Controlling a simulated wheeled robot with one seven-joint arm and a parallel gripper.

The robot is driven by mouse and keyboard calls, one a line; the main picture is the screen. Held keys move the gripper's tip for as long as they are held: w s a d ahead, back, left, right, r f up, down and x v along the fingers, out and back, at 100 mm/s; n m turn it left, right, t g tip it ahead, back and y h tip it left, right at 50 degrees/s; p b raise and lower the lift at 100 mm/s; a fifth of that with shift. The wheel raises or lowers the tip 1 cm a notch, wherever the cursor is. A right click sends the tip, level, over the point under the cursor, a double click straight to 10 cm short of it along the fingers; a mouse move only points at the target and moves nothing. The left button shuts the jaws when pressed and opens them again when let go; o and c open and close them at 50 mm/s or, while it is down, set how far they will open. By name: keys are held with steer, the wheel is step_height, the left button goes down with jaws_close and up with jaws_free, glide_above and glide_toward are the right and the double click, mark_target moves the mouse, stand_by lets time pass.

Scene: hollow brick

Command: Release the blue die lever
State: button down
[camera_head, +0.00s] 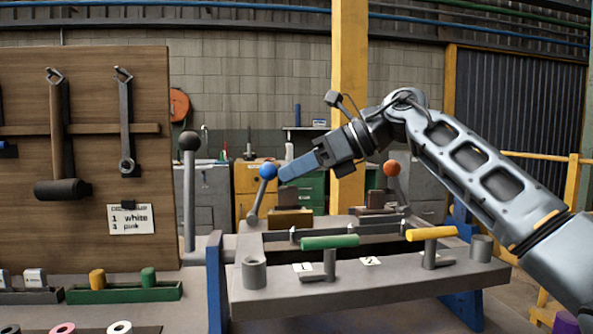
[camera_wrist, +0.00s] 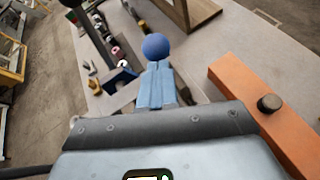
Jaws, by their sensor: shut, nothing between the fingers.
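The blue die lever is a grey rod with a blue ball knob (camera_head: 268,170), standing at the left of the grey bench fixture and leaning slightly right at its top. My gripper (camera_head: 285,172) comes in from the right with its blue fingers shut and empty. The fingertips are right beside the knob, at about its height. In the wrist view the blue ball (camera_wrist: 155,46) sits just beyond the shut fingertips (camera_wrist: 156,66). I cannot tell whether they touch. The lever's rod is mostly hidden in the wrist view.
A lever with an orange knob (camera_head: 391,168) stands at the right. A tall dark-knobbed lever (camera_head: 189,141) stands at the left, near the wooden tool board (camera_head: 90,100). A green handle (camera_head: 330,242) and a yellow handle (camera_head: 430,233) are at the front of the bench.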

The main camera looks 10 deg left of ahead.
steer(key=shift+s+a+r+h+p, duration=0.2)
steer(key=shift+a+r+h+p, duration=0.7)
steer(key=shift+p, duration=0.65)
steer(key=s+a+n+t+h+p, duration=0.1)
steer(key=s+a+t+h+p, duration=0.1)
steer(key=a+h+p, duration=0.6)
steer(key=shift+s+a+n+h+p, duration=0.4)
steer(key=shift+a+p, duration=0.45)
steer(key=shift+p, duration=0.55)
steer(key=shift+s, duration=0.1)
steer(key=shift+r, duration=0.1)
steer(key=d+v, duration=0.2)
steer(key=v, duration=1.1)
steer(key=shift+s+f+p, duration=0.25)
steer(key=shift+f+p, duration=0.05)
steer(key=shift+p, duration=0.05)
